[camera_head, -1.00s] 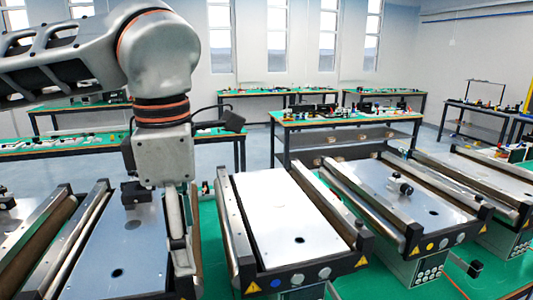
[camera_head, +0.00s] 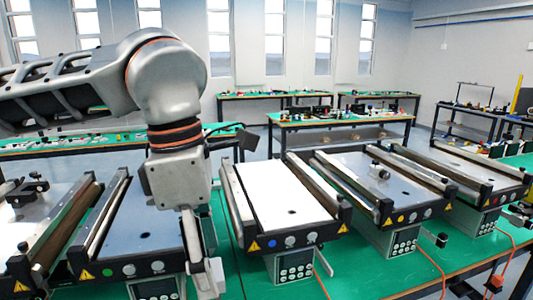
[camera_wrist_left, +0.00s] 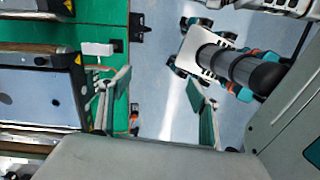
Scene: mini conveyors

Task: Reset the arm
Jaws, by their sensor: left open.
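My left arm comes in from the left in the head view. Its gripper (camera_head: 206,268) points down in front of the gap between two mini conveyors. In the left wrist view the two fingers of my left gripper (camera_wrist_left: 158,105) stand wide apart with nothing between them. The blue-grey-topped conveyor (camera_head: 140,230) is left of the gripper, partly hidden by my arm. The white-topped conveyor (camera_head: 280,195) is to its right. I cannot make out my right gripper in these views.
Another conveyor (camera_head: 385,182) with a small metal part (camera_head: 378,171) stands farther right. A dark device (camera_head: 28,188) sits on the far-left conveyor. The green table (camera_head: 370,268) has bare surface and orange cables at the front. Open floor shows in the wrist view.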

